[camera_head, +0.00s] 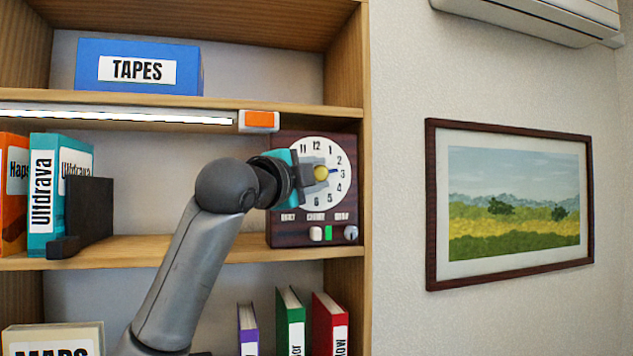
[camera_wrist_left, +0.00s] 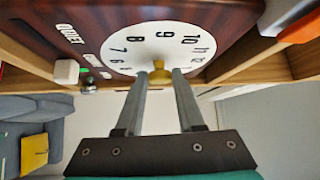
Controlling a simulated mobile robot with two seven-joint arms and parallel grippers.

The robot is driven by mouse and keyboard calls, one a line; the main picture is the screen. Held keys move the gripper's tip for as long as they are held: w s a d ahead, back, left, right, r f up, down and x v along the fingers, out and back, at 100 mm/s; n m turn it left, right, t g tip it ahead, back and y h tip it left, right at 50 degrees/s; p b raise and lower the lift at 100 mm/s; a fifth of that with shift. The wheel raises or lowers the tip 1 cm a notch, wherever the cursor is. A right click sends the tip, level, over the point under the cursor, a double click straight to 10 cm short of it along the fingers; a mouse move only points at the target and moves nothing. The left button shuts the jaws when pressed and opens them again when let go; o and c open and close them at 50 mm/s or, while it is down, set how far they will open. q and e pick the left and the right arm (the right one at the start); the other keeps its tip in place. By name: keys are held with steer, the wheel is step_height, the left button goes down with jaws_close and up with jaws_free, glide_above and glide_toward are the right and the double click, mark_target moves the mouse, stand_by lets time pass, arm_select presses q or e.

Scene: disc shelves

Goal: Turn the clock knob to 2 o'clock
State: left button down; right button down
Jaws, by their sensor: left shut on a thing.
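The clock (camera_head: 281,210) is a dark wood box with a white round dial (camera_head: 325,201), standing on the middle shelf. Its yellow knob (camera_head: 320,173) is at the dial's centre, and a short blue pointer (camera_head: 335,170) points right, close to the 3. My left gripper (camera_head: 314,173) is shut on the knob, in front of the dial. In the left wrist view the two grey fingers (camera_wrist_left: 160,82) have the yellow knob (camera_wrist_left: 160,69) between their tips. The left part of the dial shows there; the pointer is hidden. My right gripper is not in view.
A shelf lamp with an orange switch (camera_head: 261,119) hangs just above the clock. Buttons and a small knob (camera_head: 350,233) sit below the dial. The shelf's right side panel (camera_head: 358,60) stands close beside the clock. Binders (camera_head: 60,170) and a dark bookend (camera_head: 92,213) are at left.

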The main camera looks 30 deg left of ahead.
arm_select(q)
steer(key=shift+f+n+t+y+b, duration=0.35)
steer(key=shift+n+t+y+b, duration=0.15)
steer(key=shift+n+t+b, duration=0.45)
steer(key=shift+r+n+t+b, duration=0.1)
steer(key=shift+n+t+b, duration=0.15)
steer(key=shift+n+b, duration=0.45)
steer(key=shift+n+y, duration=0.25)
steer(key=shift+y, duration=0.15)
steer(key=c, duration=0.5)
jaws_free()
steer(key=shift+c, duration=0.2)
steer(key=b+v, duration=0.4)
steer(key=v, duration=1.1)
